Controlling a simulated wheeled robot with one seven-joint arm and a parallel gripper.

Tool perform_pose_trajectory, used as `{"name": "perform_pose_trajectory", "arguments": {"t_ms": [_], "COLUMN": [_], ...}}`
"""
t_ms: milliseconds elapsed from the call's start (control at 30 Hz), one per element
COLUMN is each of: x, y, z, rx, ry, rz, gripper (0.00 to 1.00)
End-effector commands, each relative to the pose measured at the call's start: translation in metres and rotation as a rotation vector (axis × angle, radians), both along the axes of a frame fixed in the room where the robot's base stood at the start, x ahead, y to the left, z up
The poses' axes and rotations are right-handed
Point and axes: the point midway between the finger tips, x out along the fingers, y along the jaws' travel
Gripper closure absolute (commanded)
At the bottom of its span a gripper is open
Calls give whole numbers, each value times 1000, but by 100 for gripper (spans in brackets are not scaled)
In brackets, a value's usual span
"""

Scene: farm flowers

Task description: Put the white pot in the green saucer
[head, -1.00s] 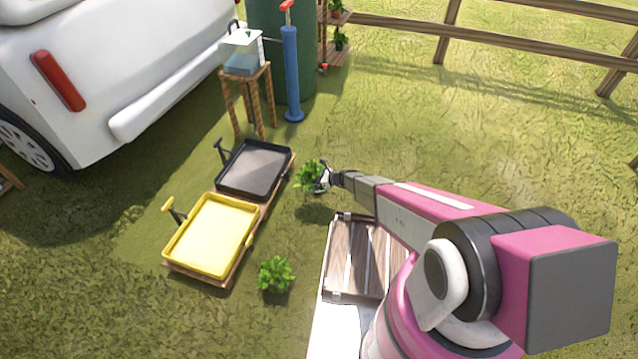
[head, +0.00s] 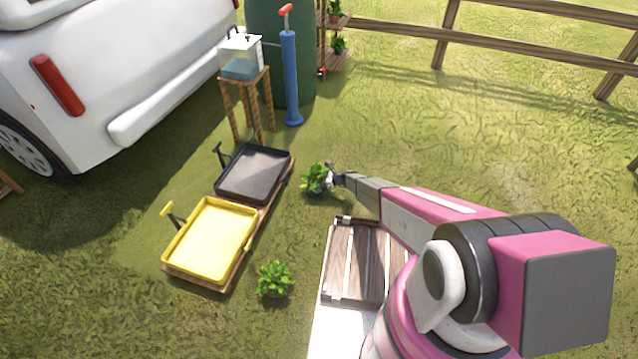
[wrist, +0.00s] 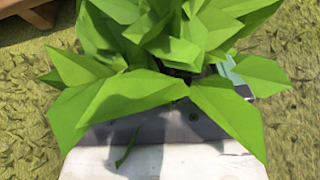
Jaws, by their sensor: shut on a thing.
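My gripper (head: 331,179) is shut on a potted leafy plant (head: 315,177), right of the black tray. The pot under the leaves is small and mostly shaded; its white colour is hard to make out in the head view. Its shadow lies close to it, so it is low over or on the grass; I cannot tell which. In the wrist view the green leaves (wrist: 165,95) cover most of the middle, above a pale surface at the bottom edge. A small teal patch (wrist: 238,77) shows behind the leaves; I cannot tell whether it is the green saucer.
A black tray (head: 252,174) and a yellow tray (head: 210,241) stand on low wooden bases to the left. Another potted plant (head: 274,278) stands on the grass nearer me. A slatted wooden crate (head: 352,262) is beside my arm. Open grass lies beyond my gripper.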

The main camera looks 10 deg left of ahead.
Motion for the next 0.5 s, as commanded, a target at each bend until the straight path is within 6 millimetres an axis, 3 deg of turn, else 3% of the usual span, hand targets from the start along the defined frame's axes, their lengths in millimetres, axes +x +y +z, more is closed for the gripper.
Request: {"name": "perform_pose_trajectory", "arguments": {"t_ms": [100, 467, 500], "x": [0, 0, 0], "y": [0, 0, 0], "z": [-11, -13, -14], "rx": [1, 1, 0], "ry": [1, 1, 0], "rz": [0, 0, 0], "gripper": [42, 42, 0]}}
